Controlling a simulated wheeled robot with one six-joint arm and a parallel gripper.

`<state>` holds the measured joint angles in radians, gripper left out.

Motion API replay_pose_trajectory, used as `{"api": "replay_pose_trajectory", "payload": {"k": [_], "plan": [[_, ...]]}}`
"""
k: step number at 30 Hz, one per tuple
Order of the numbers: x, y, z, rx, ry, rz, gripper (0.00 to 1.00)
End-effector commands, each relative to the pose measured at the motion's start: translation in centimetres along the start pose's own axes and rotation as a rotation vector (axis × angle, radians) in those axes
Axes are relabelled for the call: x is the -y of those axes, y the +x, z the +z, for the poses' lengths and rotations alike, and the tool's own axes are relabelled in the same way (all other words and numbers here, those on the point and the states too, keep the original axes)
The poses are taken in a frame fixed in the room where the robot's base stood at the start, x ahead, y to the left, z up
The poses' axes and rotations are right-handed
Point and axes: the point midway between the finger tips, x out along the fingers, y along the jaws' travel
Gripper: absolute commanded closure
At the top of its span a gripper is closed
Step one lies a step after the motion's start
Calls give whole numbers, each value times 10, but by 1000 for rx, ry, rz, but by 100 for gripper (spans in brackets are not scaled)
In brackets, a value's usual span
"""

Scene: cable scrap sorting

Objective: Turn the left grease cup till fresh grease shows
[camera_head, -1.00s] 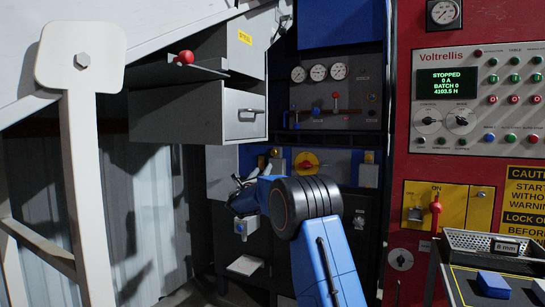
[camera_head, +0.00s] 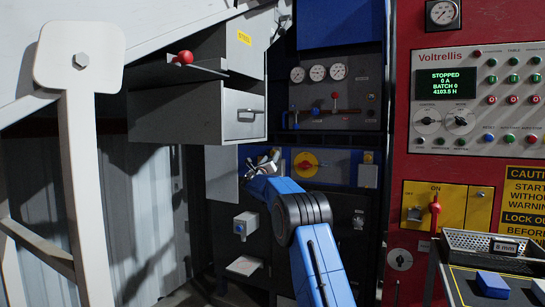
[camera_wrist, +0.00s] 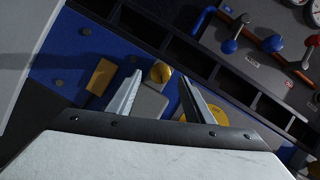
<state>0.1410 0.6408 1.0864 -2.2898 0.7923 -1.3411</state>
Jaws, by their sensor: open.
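The left grease cup is a round brass cap (camera_wrist: 161,72) above a grey block (camera_wrist: 150,104) on the blue panel in the wrist view. My gripper (camera_wrist: 160,76) is open, and its fingers appear on either side of the cap in that view. I cannot tell how much depth separates the fingertips from the cap. In the head view my gripper (camera_head: 268,158) is in front of the left end of the blue panel and hides the cup there. No grease can be made out. A second brass cup (camera_head: 368,157) sits over a grey block at the panel's right end.
A yellow disc with a red handle (camera_head: 306,164) is right of my gripper. A brass block (camera_wrist: 100,76) is left of the cap. A grey drawer cabinet (camera_head: 243,115) overhangs at upper left. Gauges (camera_head: 318,73) and valve handles are above. A red control cabinet (camera_head: 405,150) stands right.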

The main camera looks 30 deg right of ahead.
Motion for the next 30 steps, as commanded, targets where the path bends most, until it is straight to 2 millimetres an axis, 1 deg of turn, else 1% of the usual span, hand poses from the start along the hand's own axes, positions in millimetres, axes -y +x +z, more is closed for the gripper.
{"api": "replay_pose_trajectory", "payload": {"k": [1,3,9,14,21,22,23,24,26,27,30], "plan": [[0,8,0,0,2,-1,52],[0,16,-1,0,1,-1,52],[0,32,-1,-1,0,-1,52],[1,36,0,0,1,0,52],[0,36,0,0,1,0,52],[0,36,0,0,1,0,57],[0,36,0,0,1,0,64],[0,36,0,0,1,0,74],[0,36,0,0,1,0,88],[0,36,0,0,1,0,94],[0,36,0,0,1,0,94]]}}
